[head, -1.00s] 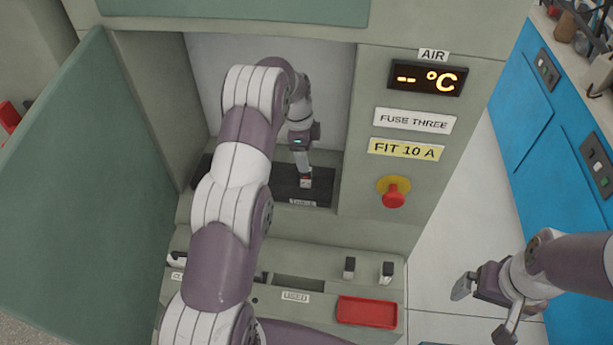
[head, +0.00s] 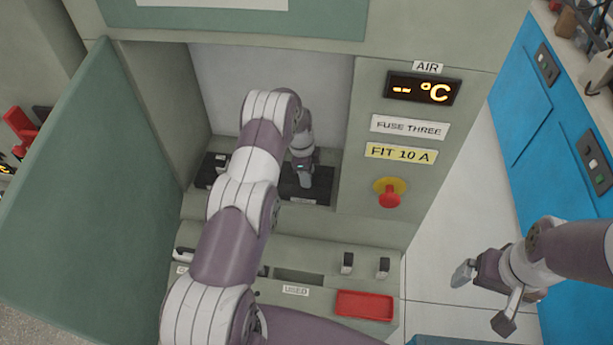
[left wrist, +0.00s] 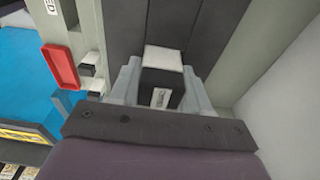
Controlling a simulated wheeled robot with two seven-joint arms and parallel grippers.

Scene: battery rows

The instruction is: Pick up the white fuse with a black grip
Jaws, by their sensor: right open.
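A fuse with a white end (left wrist: 163,57) and a black grip (left wrist: 160,84) sits between the fingers of my left gripper (left wrist: 161,75) in the left wrist view. The fingers flank it closely; I cannot tell whether they press on it. In the head view my left gripper (head: 304,181) is low inside the open cabinet, over the black fuse base (head: 319,190), and hides that fuse. Two more fuses, white with black tops, stand on the front ledge: one (head: 347,263) and another (head: 384,268). My right gripper (head: 483,298) is open and empty at the right.
The green cabinet door (head: 90,190) stands open at the left. A red tray (head: 364,305) and a USED slot (head: 299,277) are on the ledge. A red stop button (head: 389,194) sits under signs reading FUSE THREE and FIT 10 A (head: 401,153).

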